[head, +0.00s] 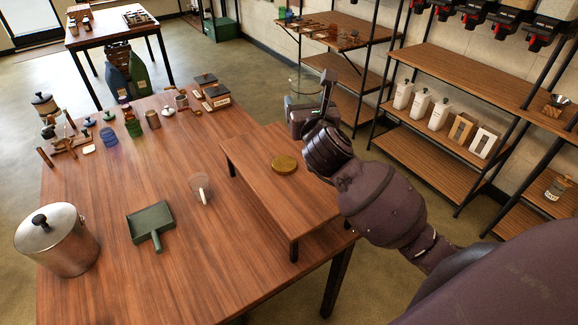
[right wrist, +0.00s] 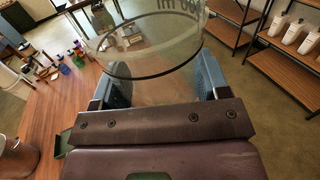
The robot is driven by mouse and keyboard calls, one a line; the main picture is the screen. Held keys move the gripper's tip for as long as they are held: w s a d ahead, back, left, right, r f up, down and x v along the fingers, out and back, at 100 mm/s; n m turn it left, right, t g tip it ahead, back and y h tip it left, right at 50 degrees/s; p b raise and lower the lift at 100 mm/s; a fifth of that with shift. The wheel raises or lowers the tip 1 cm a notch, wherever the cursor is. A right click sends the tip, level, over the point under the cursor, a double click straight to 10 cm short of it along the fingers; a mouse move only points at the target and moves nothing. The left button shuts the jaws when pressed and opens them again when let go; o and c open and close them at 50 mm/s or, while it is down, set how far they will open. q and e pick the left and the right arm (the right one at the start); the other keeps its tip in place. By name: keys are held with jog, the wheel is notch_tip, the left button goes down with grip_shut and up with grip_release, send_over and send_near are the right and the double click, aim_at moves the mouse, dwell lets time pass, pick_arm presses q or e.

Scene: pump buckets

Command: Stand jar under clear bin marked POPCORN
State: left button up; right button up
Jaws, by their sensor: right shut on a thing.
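My right gripper (head: 308,112) is shut on a clear glass jar (right wrist: 150,62), past the far end of the low wooden riser. In the right wrist view its two blue-grey fingers (right wrist: 163,84) sit on either side of the jar, and part of a printed "ml" marking shows on the glass. The jar looks empty; in the head view it is only faintly visible. Clear bins (head: 517,4) with black and red dispensers hang at the top right, cut off by the picture edge. I cannot read any POPCORN label. My left gripper is not in view.
A round brass-coloured lid (head: 284,164) lies on the riser (head: 262,150).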

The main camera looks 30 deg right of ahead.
notch_tip(320, 180, down, 20)
jog(key=b, duration=0.4)
jog(key=shift+r, duration=0.25)
jog(key=shift+f, duration=0.15)
jog(key=o, duration=0.9)
jog(key=shift+o, duration=0.6)
